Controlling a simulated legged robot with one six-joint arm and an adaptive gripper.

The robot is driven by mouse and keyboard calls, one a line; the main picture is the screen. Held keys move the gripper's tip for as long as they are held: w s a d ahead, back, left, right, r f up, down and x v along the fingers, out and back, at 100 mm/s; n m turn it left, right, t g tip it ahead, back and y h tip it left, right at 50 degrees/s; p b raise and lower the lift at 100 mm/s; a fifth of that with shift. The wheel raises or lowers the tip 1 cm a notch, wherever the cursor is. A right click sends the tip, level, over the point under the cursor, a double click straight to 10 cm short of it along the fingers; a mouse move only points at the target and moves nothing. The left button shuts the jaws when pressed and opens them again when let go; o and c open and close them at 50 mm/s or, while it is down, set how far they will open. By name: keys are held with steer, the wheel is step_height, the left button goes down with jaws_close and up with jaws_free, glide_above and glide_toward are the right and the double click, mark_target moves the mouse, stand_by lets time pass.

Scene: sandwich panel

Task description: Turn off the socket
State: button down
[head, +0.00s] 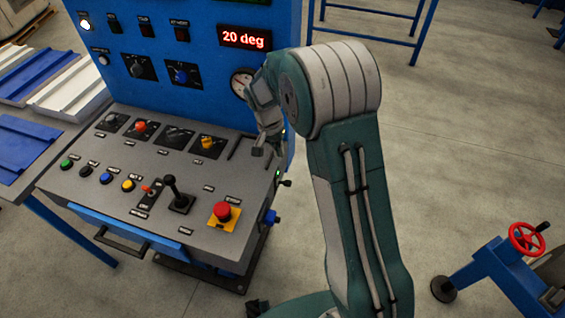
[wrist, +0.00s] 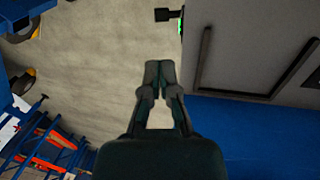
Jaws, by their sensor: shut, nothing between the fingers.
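A blue socket (head: 270,217) sits on the right side wall of the grey control console (head: 120,205). Above it on the same wall is a small black lever switch (head: 285,183) beside a green light (head: 278,172). The lever (wrist: 167,14) and green light (wrist: 180,27) also show at the top of the wrist view. The blue socket cannot be made out there. My gripper (wrist: 160,68) is shut and empty, over the floor beside the console edge in the wrist view. In the head view my gripper (head: 268,143) is near the console's back right corner, partly hidden by my arm.
The console top carries buttons, a black joystick (head: 177,195) and a red emergency button (head: 222,211). A blue panel (head: 215,80) with a "20 deg" display (head: 244,37) rises behind. A blue stand with a red handwheel (head: 526,238) is at lower right.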

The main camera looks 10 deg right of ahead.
mark_target(290, 182)
steer(key=x, duration=1.2)
steer(key=shift+s+d+f, duration=0.1)
steer(key=shift+f, duration=0.25)
steer(key=shift+s+d+f+t+y, duration=0.1)
steer(key=shift+d+f+t+y, duration=0.15)
steer(key=shift+y, duration=0.25)
steer(key=shift+s+d+f+t+y, duration=0.1)
steer(key=shift+f+t+y, duration=0.05)
steer(key=shift+t+y, duration=0.3)
steer(key=shift+d+f, duration=0.15)
steer(key=shift+f, duration=0.15)
steer(key=shift+r, duration=0.15)
steer(key=shift+r, duration=0.65)
